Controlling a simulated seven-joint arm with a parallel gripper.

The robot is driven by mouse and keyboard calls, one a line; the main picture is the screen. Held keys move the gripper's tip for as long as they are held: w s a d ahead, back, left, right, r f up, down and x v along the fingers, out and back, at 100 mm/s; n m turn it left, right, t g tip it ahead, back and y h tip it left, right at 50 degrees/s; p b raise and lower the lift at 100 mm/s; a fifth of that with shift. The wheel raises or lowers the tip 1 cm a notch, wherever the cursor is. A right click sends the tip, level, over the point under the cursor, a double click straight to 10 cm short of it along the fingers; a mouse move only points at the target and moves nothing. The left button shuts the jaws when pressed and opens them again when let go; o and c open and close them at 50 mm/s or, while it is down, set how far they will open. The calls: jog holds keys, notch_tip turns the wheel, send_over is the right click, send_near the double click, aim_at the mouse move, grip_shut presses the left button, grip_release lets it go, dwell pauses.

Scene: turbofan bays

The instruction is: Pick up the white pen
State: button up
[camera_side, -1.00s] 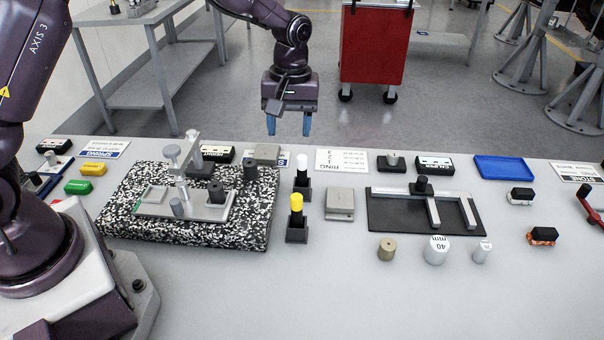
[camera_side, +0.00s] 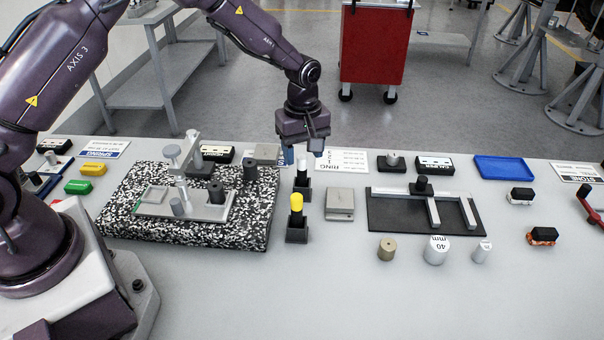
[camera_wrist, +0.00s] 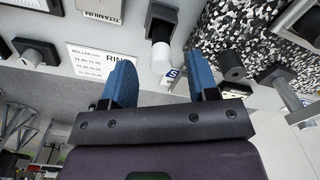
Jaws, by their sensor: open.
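The white pen (camera_side: 302,163) stands upright in a small black holder (camera_side: 303,190), with its white top upward. In the wrist view the white pen (camera_wrist: 161,52) shows ahead of the gap between my blue fingers, with its black holder (camera_wrist: 163,22) beyond it. My gripper (camera_side: 303,154) is open and empty, pointing down around or just behind the pen's top in the side view. The two fingertips (camera_wrist: 161,75) are apart in the wrist view. I cannot tell whether either finger touches the pen.
A speckled black-and-white slab (camera_side: 120,215) with a metal fixture lies to the left. A grey block (camera_side: 340,200) sits to the right. The table front is clear.

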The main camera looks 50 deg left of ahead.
aim_at(302, 176)
notch_tip(302, 176, down, 5)
jog(key=shift+a+r, duration=0.15)
jog(key=shift+c, duration=0.2)
grip_shut()
jog(key=shift+r, duration=0.2)
